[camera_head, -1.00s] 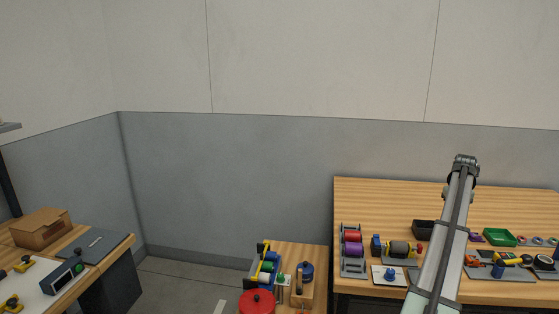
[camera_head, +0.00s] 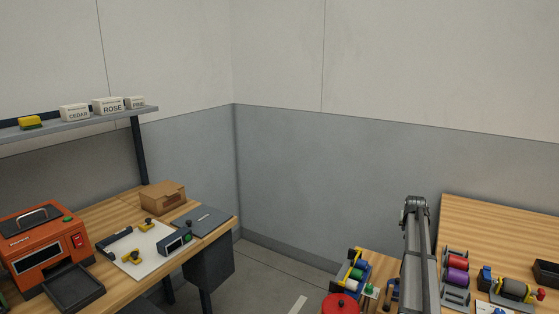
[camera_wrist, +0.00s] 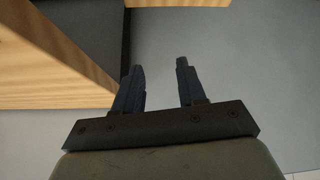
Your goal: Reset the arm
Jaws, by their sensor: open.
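My gripper (camera_wrist: 158,85) shows in the wrist view with its two dark fingers apart and nothing between them. Grey floor lies beyond the fingertips, and a wooden bench edge is at the left. In the head view my arm rises in front of the right bench, and the gripper itself cannot be made out there.
A left bench (camera_head: 100,213) holds an orange machine (camera_head: 42,245), a cardboard box (camera_head: 163,197) and a white board (camera_head: 142,262). A shelf (camera_head: 80,130) with labelled boxes hangs above. A right bench (camera_head: 490,225) holds spools. Open floor (camera_head: 265,270) lies between the benches.

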